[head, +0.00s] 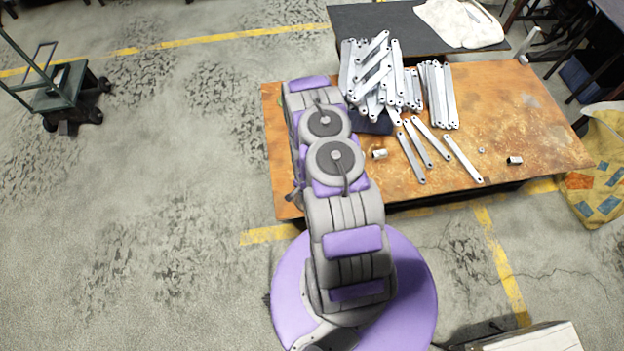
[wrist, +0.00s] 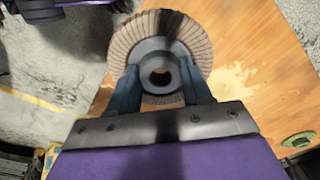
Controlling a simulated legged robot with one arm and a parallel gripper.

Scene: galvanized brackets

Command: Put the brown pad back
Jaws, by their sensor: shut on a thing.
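The brown pad (wrist: 197,38) is a round, ribbed disc with a dark hub and a central hole, seen in the wrist view. My gripper (wrist: 160,74) is shut on its hub, with one blue-grey finger on each side. Behind the pad lies the worn orange-brown table top (wrist: 245,60). I cannot tell the gap between pad and table. In the head view my arm reaches over the left end of the table (head: 520,100) and hides the gripper and pad.
A pile of galvanized brackets (head: 375,75) stands on the table beside my arm, with several loose strips (head: 462,158) in front. Small cylinders (head: 379,154) lie nearby. A green round piece (wrist: 298,140) shows in the wrist view. A green cart (head: 62,88) stands far left; floor between is clear.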

